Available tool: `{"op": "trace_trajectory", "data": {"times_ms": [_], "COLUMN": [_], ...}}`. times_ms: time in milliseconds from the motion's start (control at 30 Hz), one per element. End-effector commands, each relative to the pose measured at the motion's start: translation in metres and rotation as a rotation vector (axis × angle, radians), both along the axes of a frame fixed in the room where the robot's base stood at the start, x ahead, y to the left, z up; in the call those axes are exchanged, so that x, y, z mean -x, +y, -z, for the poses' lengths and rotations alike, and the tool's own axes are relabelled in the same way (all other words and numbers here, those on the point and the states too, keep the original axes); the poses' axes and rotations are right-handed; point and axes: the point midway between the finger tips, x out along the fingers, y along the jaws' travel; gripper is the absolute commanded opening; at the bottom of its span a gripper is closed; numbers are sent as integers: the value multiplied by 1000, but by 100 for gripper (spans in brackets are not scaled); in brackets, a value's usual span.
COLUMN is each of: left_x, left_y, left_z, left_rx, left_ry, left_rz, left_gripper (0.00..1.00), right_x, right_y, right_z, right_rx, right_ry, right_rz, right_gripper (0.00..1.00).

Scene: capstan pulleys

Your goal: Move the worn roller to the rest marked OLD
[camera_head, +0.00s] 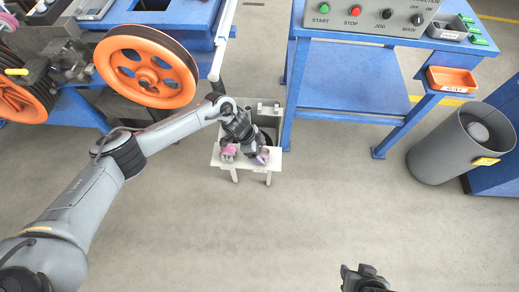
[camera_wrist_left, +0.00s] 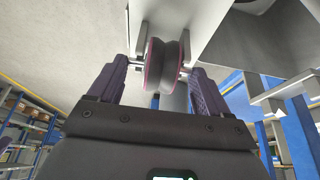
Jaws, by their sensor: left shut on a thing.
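My left gripper (camera_head: 258,156) is at the right part of a small white stand (camera_head: 246,168). In the left wrist view its two purple fingers (camera_wrist_left: 158,85) are shut on a roller (camera_wrist_left: 168,65) with a dark grooved body and pink rims. The fingers meet the axle ends on either side. A pink roller-like thing (camera_head: 228,152) sits at the left of the stand in the head view. No OLD mark is readable, so I cannot tell which rest is which. My right gripper (camera_head: 362,277) is at the bottom edge, far from the stand; its jaw opening is unclear.
Large orange pulleys (camera_head: 146,66) stand at upper left by a blue frame. A blue bench (camera_head: 350,85) with a control panel (camera_head: 368,14) and an orange bin (camera_head: 451,80) is at upper right. A grey waste bin (camera_head: 440,150) stands right. The floor in front of the stand is clear.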

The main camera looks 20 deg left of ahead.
Motion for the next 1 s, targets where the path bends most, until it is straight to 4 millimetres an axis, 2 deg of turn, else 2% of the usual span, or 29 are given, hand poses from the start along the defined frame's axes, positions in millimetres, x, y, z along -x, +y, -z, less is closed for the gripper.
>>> {"op": "trace_trajectory", "data": {"times_ms": [600, 633, 700, 767, 1000], "left_x": [0, 0, 0, 0, 0], "left_y": [0, 0, 0, 0, 0], "left_z": [4, 4, 4, 4, 4], "left_rx": [1, 1, 1, 1, 0], "left_ry": [0, 0, 0, 0, 0], "left_rz": [0, 0, 0, 0, 0], "left_gripper": [44, 81, 92, 100, 100], "right_x": [0, 0, 0, 0, 0], "right_y": [1, 1, 2, 2, 2], "right_z": [2, 2, 2, 2, 1], "right_rx": [-5, -7, -8, -8, -9], "right_ry": [1, 1, 0, 0, 0], "right_rz": [4, 4, 5, 6, 6], "right_gripper": [43, 43, 43, 43, 43]}}
